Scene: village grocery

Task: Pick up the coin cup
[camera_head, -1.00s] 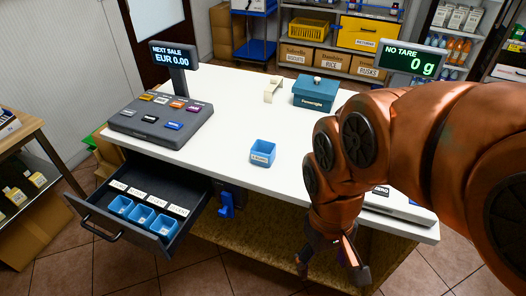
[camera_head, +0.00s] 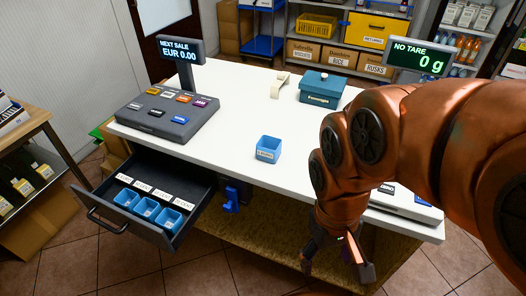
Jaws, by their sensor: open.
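A blue coin cup (camera_head: 268,149) with a white label on its front stands upright on the white counter (camera_head: 245,105), near its front edge. Several similar blue cups (camera_head: 147,208) sit in the open cash drawer (camera_head: 100,200) at the lower left, below a row of white labels. My gripper (camera_head: 335,268) hangs at the end of my copper arm, in front of the counter and below its top, to the right of the cup on the counter. Its fingers are apart with nothing between them.
The cash register (camera_head: 165,115) stands on the counter's left end. A teal box (camera_head: 321,88) and a cream dispenser (camera_head: 280,85) stand at the back. A scale (camera_head: 405,205) lies at the right behind my arm. The counter around the cup is clear.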

